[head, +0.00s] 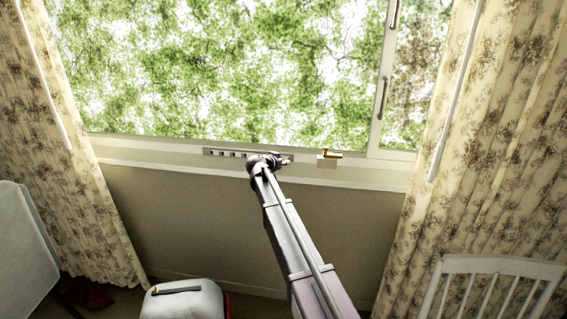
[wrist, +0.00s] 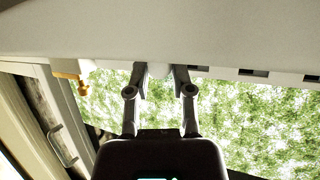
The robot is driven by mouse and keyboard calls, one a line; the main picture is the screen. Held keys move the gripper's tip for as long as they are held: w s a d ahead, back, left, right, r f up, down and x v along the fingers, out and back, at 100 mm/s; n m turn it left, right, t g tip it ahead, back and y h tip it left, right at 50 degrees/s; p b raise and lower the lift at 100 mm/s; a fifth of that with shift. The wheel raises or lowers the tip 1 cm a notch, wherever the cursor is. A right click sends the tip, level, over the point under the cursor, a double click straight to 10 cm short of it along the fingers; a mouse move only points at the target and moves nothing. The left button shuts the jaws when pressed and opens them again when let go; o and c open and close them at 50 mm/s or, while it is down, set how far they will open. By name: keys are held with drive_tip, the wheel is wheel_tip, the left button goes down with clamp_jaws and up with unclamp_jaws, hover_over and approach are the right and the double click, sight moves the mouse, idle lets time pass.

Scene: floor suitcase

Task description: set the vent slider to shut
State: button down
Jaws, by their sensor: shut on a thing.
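The vent is a thin grey strip (head: 222,152) along the bottom of the window frame, with several dark slots in its left part. My gripper (head: 268,160) is at the right part of this strip and covers some of it. In the wrist view, my gripper (wrist: 161,73) has one finger on each side of a small pale knob (wrist: 160,70), the vent slider, and is shut on it. The vent strip (wrist: 278,75) runs to the right there, with dark slots showing. The knob is hidden behind my gripper in the head view.
A brass-coloured latch (head: 330,154) on a pale block stands just right of the strip; it also shows in the wrist view (wrist: 70,78). Flowered curtains (head: 60,130) hang on both sides.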

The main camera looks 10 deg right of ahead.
drive_tip(key=shift+w+a, duration=0.35)
drive_tip(key=shift+a, duration=0.55)
drive_tip(key=shift+c, duration=2.4)
unclamp_jaws()
drive_tip(key=shift+d, duration=0.1)
